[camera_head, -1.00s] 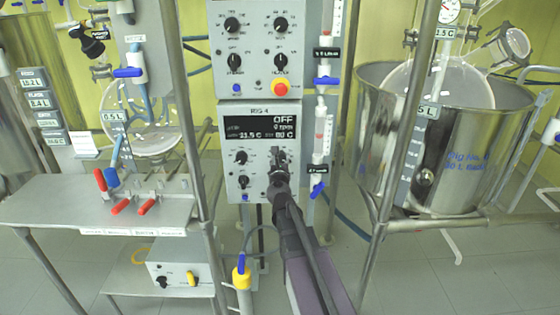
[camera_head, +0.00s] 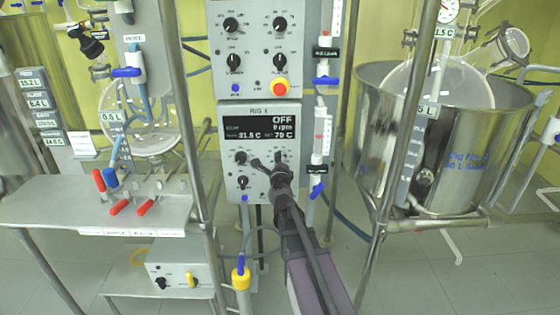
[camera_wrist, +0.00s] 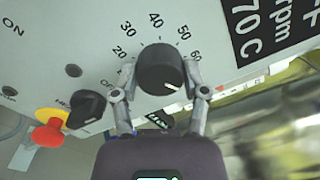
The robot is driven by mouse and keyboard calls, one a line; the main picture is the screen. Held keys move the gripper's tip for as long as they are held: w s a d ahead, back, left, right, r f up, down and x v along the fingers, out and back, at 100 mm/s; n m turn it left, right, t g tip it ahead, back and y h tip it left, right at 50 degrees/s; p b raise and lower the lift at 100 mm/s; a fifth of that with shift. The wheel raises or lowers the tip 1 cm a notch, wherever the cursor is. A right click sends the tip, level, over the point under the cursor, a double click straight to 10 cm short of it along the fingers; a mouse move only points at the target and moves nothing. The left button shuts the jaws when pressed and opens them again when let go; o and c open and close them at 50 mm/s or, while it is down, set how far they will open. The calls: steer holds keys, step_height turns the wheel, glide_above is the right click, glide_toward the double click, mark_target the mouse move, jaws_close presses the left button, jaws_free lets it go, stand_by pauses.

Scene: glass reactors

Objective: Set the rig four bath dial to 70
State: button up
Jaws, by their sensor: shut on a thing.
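The rig four control box (camera_head: 236,185) is a grey panel with a dark display (camera_head: 260,128). The display reads OFF, 31.5 C, and a set value of 70 C. In the wrist view the bath dial (camera_wrist: 160,68) is a black round knob with a white pointer line at its lower right, past the 60 mark. My gripper (camera_wrist: 160,84) has one finger on each side of the dial and is shut on it. In the head view my gripper (camera_head: 270,166) is at the panel's right side and hides the dial.
Left of the gripped dial in the wrist view are a smaller black knob (camera_wrist: 86,108) and a red button on a yellow base (camera_wrist: 48,130). A blue-handled valve (camera_head: 317,190) and tube stand close right of the panel. Metal frame posts flank it.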

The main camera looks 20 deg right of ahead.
steer(key=shift+w+n, duration=0.1)
steer(key=shift+n, duration=0.4)
steer(key=o, duration=1.2)
steer(key=shift+c, duration=0.2)
steer(key=shift+m, duration=0.4)
